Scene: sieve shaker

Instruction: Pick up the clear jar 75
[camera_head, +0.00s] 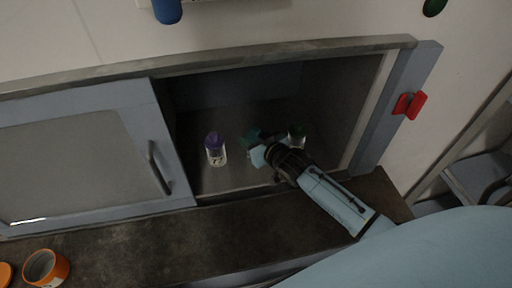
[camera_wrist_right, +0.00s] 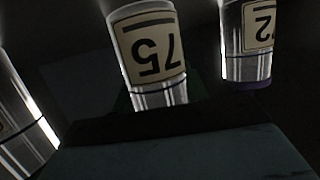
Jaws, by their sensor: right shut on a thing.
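The clear jar 75 (camera_wrist_right: 150,58) shows upside down in the middle of the right wrist view, its pale label reading 75. My right gripper (camera_head: 256,146) reaches into the open cabinet and is shut on this jar. The gripper body hides the jar's lower part in the wrist view and most of it in the head view. My left gripper is not in view.
The sliding door (camera_head: 165,150) covers the cabinet's left half. Orange containers (camera_head: 45,267) sit at the lower left.

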